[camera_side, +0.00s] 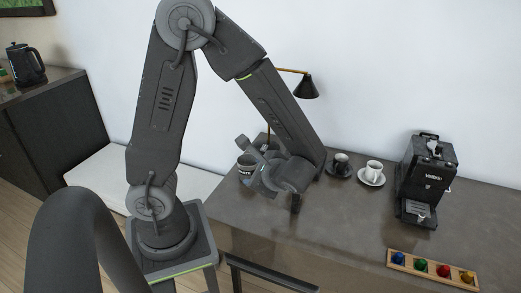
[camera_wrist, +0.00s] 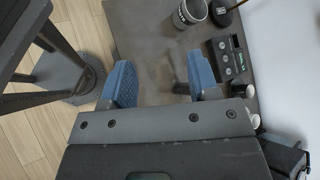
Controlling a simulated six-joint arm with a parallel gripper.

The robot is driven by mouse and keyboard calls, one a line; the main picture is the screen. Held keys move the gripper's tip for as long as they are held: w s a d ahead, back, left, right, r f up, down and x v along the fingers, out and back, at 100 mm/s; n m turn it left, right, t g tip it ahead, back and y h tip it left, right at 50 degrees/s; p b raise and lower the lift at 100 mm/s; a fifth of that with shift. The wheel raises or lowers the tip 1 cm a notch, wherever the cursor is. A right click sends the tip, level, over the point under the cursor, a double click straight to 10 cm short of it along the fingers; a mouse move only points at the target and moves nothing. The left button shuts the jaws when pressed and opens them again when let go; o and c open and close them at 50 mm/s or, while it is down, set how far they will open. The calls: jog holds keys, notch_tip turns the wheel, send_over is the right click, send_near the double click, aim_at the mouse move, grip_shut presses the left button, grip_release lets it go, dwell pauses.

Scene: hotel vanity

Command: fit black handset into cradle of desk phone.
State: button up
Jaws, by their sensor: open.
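A mug (camera_wrist: 190,12) and the lamp base (camera_wrist: 224,12) stand near the phone. Two cups on saucers (camera_side: 371,174) and a coffee machine (camera_side: 428,180) are to the right. A wooden capsule tray (camera_side: 432,270) lies at the front right. The desk's middle is clear.

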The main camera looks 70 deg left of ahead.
jog(key=s+d+r+n+t+h, duration=0.3)
jog(key=d+r+n+t+h, duration=0.3)
jog(key=r, duration=0.7)
jog(key=d+n+h, duration=0.2)
jog(key=d+h, duration=0.1)
jog(key=h, duration=0.1)
jog(key=shift+s+d+r+t+h, duration=0.15)
jog(key=shift+t+h, duration=0.15)
jog(key=shift+t, duration=0.1)
jog(key=shift+o, duration=0.6)
jog(key=shift+d+r+t, duration=0.15)
jog(key=shift+r+t, duration=0.15)
jog(key=shift+o, duration=1.4)
jog(key=shift+d+r, duration=0.1)
jog(key=shift+r, duration=0.05)
jog(key=shift+o, duration=0.6)
jog(key=shift+n, duration=0.3)
